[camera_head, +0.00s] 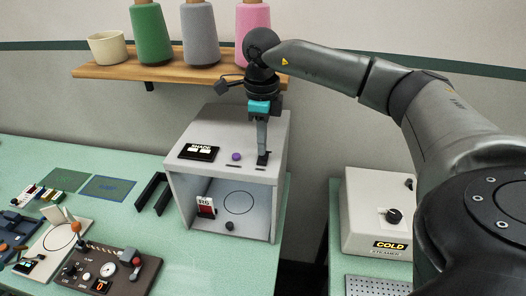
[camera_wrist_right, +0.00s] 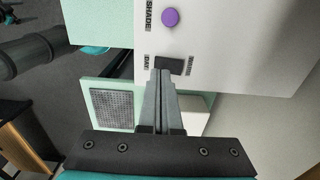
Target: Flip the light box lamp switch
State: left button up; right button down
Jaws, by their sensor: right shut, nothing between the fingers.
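The light box (camera_head: 180,185) is a pale grey box with an open front, standing on the green table. My right gripper (camera_head: 262,150) points down at the switch, fingers shut and empty. In the right wrist view the fingertips (camera_wrist_right: 163,72) overlap the edge of the dark switch (camera_wrist_right: 175,66), between labels that seem to read DAY and WARM. I cannot tell whether they touch it. My left gripper is not in view.
A wooden shelf (camera_head: 120,72) with several thread cones and a cup (camera_head: 107,47) is behind the box. A white steamer unit marked COLD (camera_head: 365,235) stands to the right, across a gap. Small panels and a knob board (camera_head: 130,262) lie to the left.

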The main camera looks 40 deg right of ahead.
aim_at(262, 161)
notch_tip(262, 161, up, 5)
jog(key=p, duration=0.3)
jog(key=shift+f, duration=0.2)
jog(key=shift+f, duration=0.1)
dwell(0.3)
